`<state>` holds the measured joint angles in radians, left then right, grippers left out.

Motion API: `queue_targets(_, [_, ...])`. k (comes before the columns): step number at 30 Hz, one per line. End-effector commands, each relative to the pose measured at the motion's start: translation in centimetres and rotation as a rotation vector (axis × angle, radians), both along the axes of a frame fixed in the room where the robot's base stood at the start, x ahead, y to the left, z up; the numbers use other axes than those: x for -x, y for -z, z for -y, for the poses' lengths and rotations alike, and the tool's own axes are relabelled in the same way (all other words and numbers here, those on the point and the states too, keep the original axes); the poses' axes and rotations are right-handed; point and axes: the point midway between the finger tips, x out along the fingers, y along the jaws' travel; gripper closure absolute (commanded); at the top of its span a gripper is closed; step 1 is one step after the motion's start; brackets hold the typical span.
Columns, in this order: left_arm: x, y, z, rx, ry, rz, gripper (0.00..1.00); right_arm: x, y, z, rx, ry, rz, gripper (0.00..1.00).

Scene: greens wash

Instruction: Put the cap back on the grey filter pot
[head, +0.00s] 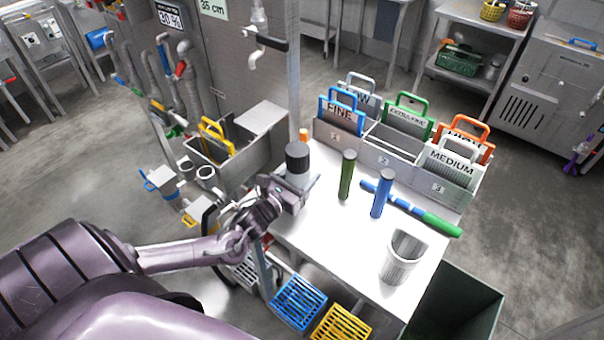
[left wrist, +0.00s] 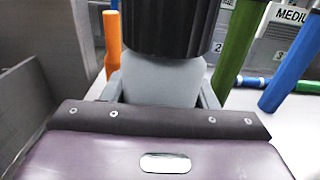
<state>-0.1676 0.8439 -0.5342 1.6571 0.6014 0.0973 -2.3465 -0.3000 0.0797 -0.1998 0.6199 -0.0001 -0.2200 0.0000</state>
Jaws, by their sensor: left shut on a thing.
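The grey filter pot (head: 298,181) stands upright near the back left of the white table; its pale grey body also shows in the left wrist view (left wrist: 160,80). A black ribbed cap (head: 297,157) sits over its top, and also fills the top of the left wrist view (left wrist: 170,25). I cannot tell whether the cap is fully seated. My left gripper (head: 290,192) is at the pot's grey body, below the cap, with its fingers shut on it from either side. The fingers hide part of the pot. My right gripper is not in view.
A green cylinder (head: 347,175) and a blue cylinder (head: 382,193) stand right of the pot. A white perforated cup (head: 402,258) stands near the front right. A grey rack (head: 398,145) of labelled boards lines the back.

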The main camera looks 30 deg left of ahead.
Motion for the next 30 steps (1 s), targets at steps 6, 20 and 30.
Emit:
queue_targets(6, [0.0, 0.4, 0.0, 0.0, 0.0, 0.0, 0.46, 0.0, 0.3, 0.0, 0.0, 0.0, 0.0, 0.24])
queue_targets(20, [0.0, 0.1, 0.0, 0.0, 0.0, 0.0, 0.25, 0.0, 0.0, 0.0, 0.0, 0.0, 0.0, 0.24])
queue_targets(30, [5.0, 0.3, -0.4, -0.004, 0.003, -0.007, 0.25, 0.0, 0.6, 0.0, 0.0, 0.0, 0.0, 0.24])
